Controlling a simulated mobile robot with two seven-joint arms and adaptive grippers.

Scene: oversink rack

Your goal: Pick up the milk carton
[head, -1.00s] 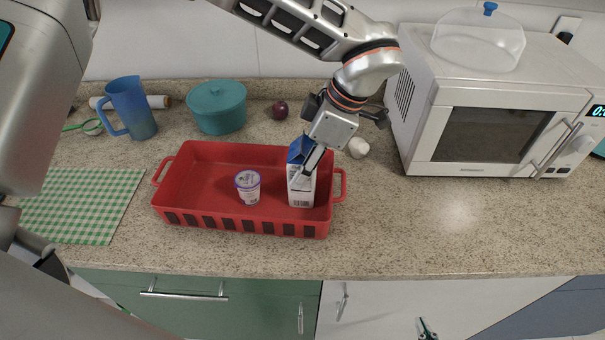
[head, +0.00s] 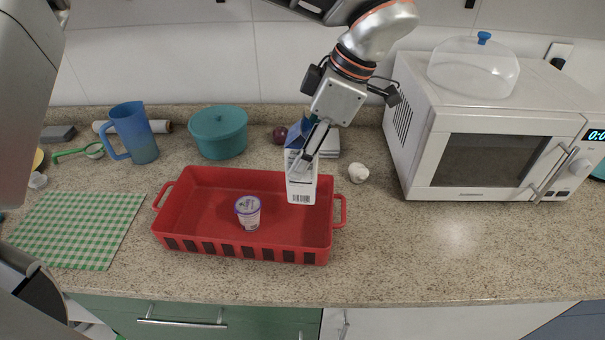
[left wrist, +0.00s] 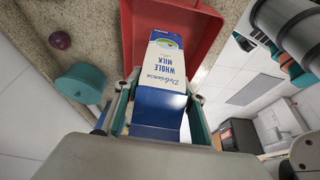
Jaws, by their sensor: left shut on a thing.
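The milk carton (head: 300,185) is white and blue and upright, above the right part of the red tray (head: 185,243). In the left wrist view the carton (left wrist: 166,72) shows its "Whole Milk" face between the fingers. My left gripper (head: 308,150) comes down from above and is shut on the carton's upper part. The carton's bottom appears raised off the tray's floor. My right gripper is not in view.
A small yogurt cup (head: 248,212) stands in the tray, left of the carton. A white microwave (head: 490,155) stands to the right, with a white garlic-like item (head: 358,173) between. A teal pot (head: 218,133) and blue jug (head: 134,133) stand behind. The counter's front right is clear.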

